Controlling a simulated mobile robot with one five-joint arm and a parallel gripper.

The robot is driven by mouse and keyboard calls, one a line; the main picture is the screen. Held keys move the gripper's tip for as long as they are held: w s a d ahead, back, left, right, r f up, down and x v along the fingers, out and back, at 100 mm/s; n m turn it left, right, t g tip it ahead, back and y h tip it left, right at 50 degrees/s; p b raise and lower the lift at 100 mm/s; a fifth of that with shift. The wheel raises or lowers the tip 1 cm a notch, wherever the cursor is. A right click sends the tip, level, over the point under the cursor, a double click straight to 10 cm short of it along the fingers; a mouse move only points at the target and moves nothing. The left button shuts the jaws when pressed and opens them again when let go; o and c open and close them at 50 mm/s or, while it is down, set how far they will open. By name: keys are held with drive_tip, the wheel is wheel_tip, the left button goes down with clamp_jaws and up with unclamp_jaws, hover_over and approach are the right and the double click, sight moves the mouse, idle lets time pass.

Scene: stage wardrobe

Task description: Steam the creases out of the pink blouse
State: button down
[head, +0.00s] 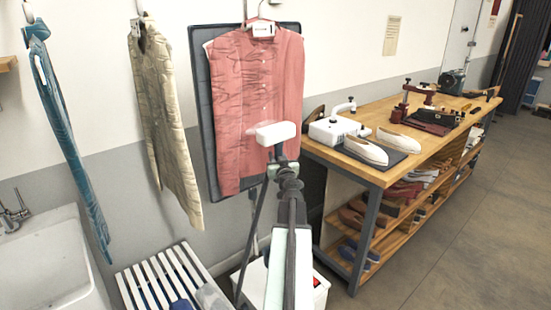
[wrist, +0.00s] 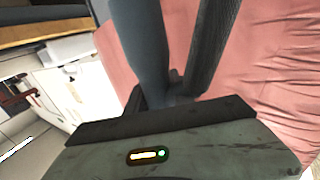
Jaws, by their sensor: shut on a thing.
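The pink blouse (head: 228,110) hangs on a hanger in front of a dark upright board (head: 203,75) in the head view. Dark crease lines show across its upper and middle part, mostly left of the buttons; the right side looks smoother. My gripper (head: 280,158) is shut on the steamer, whose white head (head: 276,133) stands before the blouse's lower right half. I cannot tell whether the head touches the cloth. The steamer's head is not clear there.
A beige creased garment (head: 160,110) and a blue one (head: 62,140) hang to the left. A white slatted bench (head: 165,275) and a sink (head: 45,265) stand below. A wooden workbench (head: 400,170) with shoes (head: 365,150) is close on the right. Open floor lies beyond it.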

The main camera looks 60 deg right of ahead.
sight(277, 124)
drive_tip(key=shift+r+p, duration=1.2)
drive_tip(key=shift+r, duration=0.3)
drive_tip(key=shift+r+p, duration=2.4)
drive_tip(key=shift+p, duration=0.05)
drive_tip(key=shift+r+p, duration=2.4)
drive_tip(key=shift+r, duration=0.05)
drive_tip(key=shift+r, duration=0.1)
drive_tip(key=shift+r+p, duration=2.3)
drive_tip(key=shift+p, duration=0.1)
drive_tip(key=shift+r+p, duration=2.45)
